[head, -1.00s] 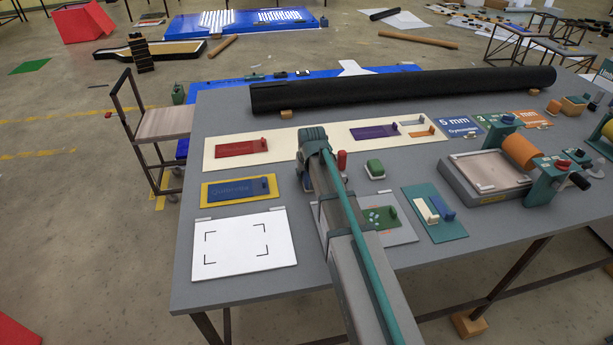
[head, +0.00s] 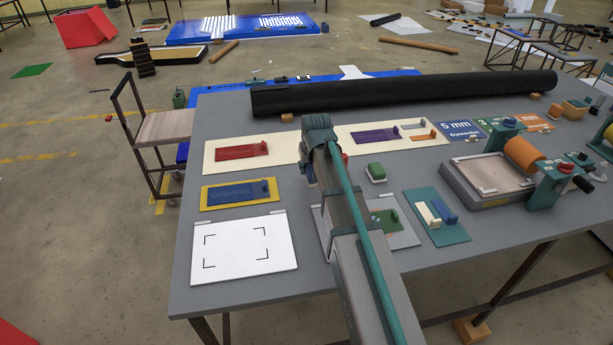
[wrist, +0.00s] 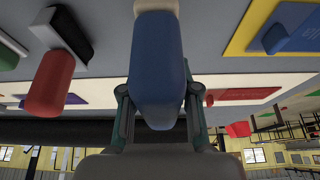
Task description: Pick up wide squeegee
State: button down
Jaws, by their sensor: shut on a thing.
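A tool with a thick blue handle (wrist: 157,62), which looks to be the wide squeegee, fills the middle of the wrist view. A pale part shows at its top edge; the rest is out of frame. My gripper (wrist: 158,97) is shut on the blue handle, with one finger on each side. In the head view my arm hides most of the gripper and tool, and only a bit of the blue handle (head: 309,173) shows left of the arm above the grey table (head: 330,285). Whether the tool touches the table cannot be told.
A red-handled tool (wrist: 50,84) with a black base stands close beside, left in the wrist view. A green block (head: 376,172) sits right of my arm. A long black roll (head: 400,92) lies along the back. A white marked board (head: 240,244) lies front left.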

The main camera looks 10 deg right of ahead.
jog(key=s+r, duration=0.1)
jog(key=s+r+b, duration=0.1)
jog(key=s+r, duration=0.1)
jog(key=shift+d+r, duration=0.15)
jog(key=shift+d, duration=0.25)
jog(key=s+d+r+b, duration=0.2)
jog(key=s+r, duration=0.2)
jog(key=s, duration=0.4)
jog(key=shift+s+d+r, duration=0.3)
jog(key=shift+s, duration=0.1)
